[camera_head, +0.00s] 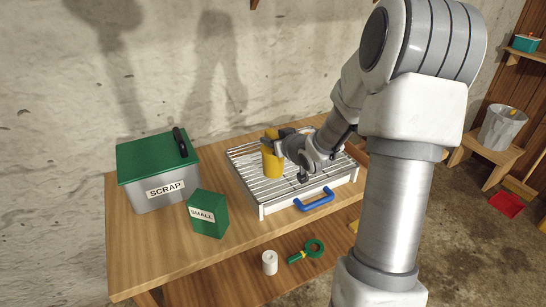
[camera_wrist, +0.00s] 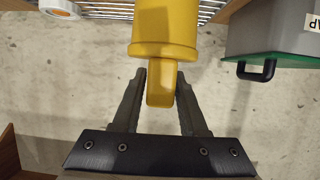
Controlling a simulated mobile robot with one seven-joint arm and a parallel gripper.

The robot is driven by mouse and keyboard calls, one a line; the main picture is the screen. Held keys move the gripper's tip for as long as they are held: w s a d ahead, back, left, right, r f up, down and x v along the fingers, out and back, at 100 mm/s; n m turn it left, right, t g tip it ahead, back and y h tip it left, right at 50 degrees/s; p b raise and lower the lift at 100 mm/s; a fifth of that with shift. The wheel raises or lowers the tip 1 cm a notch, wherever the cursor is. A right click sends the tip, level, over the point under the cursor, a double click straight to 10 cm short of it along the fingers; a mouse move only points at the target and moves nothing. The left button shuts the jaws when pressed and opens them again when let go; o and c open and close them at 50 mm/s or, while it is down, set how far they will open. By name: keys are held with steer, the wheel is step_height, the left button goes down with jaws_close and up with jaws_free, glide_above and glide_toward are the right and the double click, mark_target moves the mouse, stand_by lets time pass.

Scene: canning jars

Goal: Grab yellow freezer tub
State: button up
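The yellow freezer tub (camera_head: 272,164) is at the left part of the wire rack on the workbench; I cannot tell whether it rests on the rack or hangs just above. In the wrist view the tub (camera_wrist: 164,25) fills the top middle, with a narrow yellow tab (camera_wrist: 161,85) pointing at my palm. My gripper (camera_wrist: 161,78) has one dark finger on each side of this tab, and both appear to touch it. In the head view my gripper (camera_head: 269,145) is at the top of the tub, and its fingers partly hide it.
A grey SCRAP bin (camera_head: 165,192) with a green lid and a green SMALL box (camera_head: 208,215) stand left of the rack (camera_head: 325,195). A concrete wall is behind.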

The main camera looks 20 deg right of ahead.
jaws_close()
stand_by(1.1)
